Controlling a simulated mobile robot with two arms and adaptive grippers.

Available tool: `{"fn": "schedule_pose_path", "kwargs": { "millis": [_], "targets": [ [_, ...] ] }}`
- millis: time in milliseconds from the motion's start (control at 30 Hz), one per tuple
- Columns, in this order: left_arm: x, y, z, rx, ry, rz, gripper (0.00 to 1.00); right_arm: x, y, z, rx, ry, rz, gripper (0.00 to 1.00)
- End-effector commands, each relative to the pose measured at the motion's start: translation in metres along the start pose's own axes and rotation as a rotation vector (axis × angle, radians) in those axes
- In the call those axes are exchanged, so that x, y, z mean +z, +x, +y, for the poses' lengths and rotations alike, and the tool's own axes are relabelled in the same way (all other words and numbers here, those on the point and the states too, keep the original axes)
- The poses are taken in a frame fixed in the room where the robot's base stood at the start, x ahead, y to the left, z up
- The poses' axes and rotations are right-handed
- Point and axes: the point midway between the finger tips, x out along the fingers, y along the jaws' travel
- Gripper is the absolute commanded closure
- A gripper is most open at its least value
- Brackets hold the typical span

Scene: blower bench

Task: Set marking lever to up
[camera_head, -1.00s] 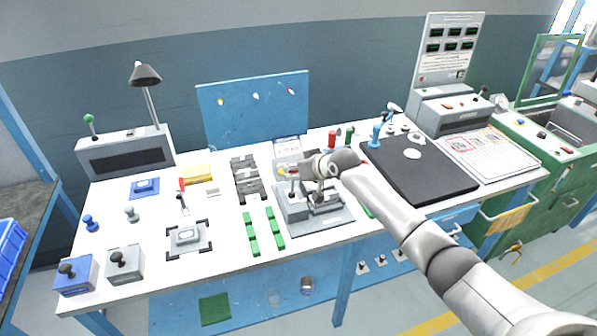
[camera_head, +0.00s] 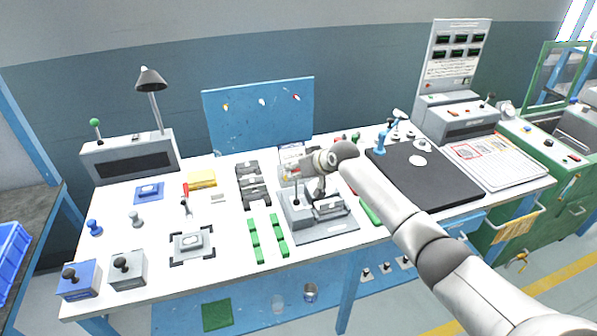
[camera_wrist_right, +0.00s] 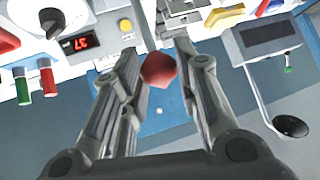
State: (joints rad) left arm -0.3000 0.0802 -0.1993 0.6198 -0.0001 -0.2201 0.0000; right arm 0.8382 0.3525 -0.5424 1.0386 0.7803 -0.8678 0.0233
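A grey bench device (camera_head: 325,229) with an upright lever stands at the middle of the bench. My right gripper (camera_head: 290,172) hangs over it in the head view and hides part of it. In the right wrist view my right gripper (camera_wrist_right: 157,55) is open, its two fingers either side of a round red knob (camera_wrist_right: 159,69). I see a gap beside the knob; whether one finger touches it I cannot tell. Which lever is the marking lever I cannot read from any label. A red-handled lever (camera_head: 186,191) stands further left. My left gripper is not in view.
Green strips (camera_head: 253,238) and dark blocks (camera_head: 252,185) lie left of the device. A black mat (camera_head: 425,180) lies to its right. A grey box (camera_head: 128,158) with a lamp (camera_head: 150,82) and a green-knobbed lever (camera_head: 95,124) stands at the back left.

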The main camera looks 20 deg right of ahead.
Motion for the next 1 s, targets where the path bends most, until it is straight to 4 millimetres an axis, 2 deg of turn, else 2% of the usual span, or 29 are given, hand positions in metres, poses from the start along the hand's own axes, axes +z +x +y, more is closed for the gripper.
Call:
{"fn": "schedule_pose_path", "kwargs": {
  "millis": [33,133,167,567,767,1000],
  "targets": [
    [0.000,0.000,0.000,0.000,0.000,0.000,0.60,-0.008,-0.003,0.000,0.001,-0.001,0.016,0.64],
    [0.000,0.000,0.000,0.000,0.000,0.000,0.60,-0.006,-0.003,0.000,0.000,-0.001,0.012,0.51],
    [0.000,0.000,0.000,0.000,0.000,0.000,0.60,-0.006,-0.002,0.000,0.000,-0.001,0.011,0.50],
    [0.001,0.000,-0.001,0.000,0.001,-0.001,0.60,-0.003,-0.005,0.000,-0.001,0.000,0.004,0.50],
    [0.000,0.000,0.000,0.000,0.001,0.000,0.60,-0.002,-0.023,0.001,-0.001,-0.001,0.004,0.50],
    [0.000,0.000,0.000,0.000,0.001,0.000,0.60,-0.003,-0.057,0.001,0.000,-0.002,0.006,0.50]
  ]
}}
